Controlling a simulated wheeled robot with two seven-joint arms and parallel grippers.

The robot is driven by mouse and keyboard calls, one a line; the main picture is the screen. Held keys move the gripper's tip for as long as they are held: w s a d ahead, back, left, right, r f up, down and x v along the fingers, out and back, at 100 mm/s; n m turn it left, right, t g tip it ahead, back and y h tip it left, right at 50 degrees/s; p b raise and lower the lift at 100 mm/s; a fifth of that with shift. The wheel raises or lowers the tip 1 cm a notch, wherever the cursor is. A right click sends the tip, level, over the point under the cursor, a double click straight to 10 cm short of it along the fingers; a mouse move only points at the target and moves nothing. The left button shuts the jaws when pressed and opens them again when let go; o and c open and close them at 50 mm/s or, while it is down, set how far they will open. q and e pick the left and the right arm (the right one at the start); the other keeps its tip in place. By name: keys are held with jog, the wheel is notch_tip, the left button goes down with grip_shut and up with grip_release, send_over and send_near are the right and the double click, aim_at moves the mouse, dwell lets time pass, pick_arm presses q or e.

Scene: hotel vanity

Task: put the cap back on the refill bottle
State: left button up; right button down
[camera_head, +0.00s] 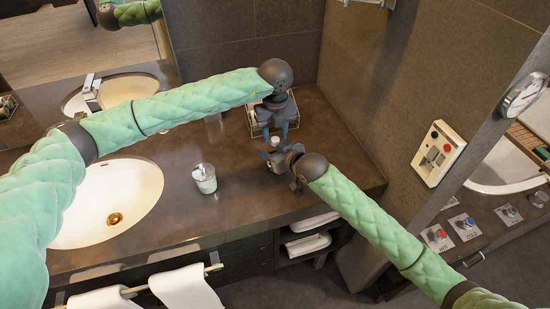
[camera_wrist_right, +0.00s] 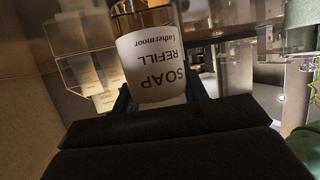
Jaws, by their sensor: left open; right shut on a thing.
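The refill bottle (camera_wrist_right: 154,60) is amber with a white "SOAP REFILL" label and stands between my right gripper's fingers in the right wrist view. My right gripper (camera_head: 270,156) is shut on it above the counter. In the head view the bottle is mostly hidden by the grippers. My left gripper (camera_head: 276,134) is open, points down and is just above and behind the right one. I cannot make out the cap in either view. The bottle's neck is also not clearly seen.
A clear soap dispenser (camera_head: 204,180) stands on the dark counter (camera_head: 240,200), left of my right gripper. A wire basket (camera_head: 258,126) is behind my grippers by the wall. The white sink (camera_head: 125,190) is at left. Bare counter lies in front of the dispenser.

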pick_arm(q)
jog(key=shift+f, duration=0.35)
grip_shut()
jog(key=shift+o, duration=0.3)
grip_release()
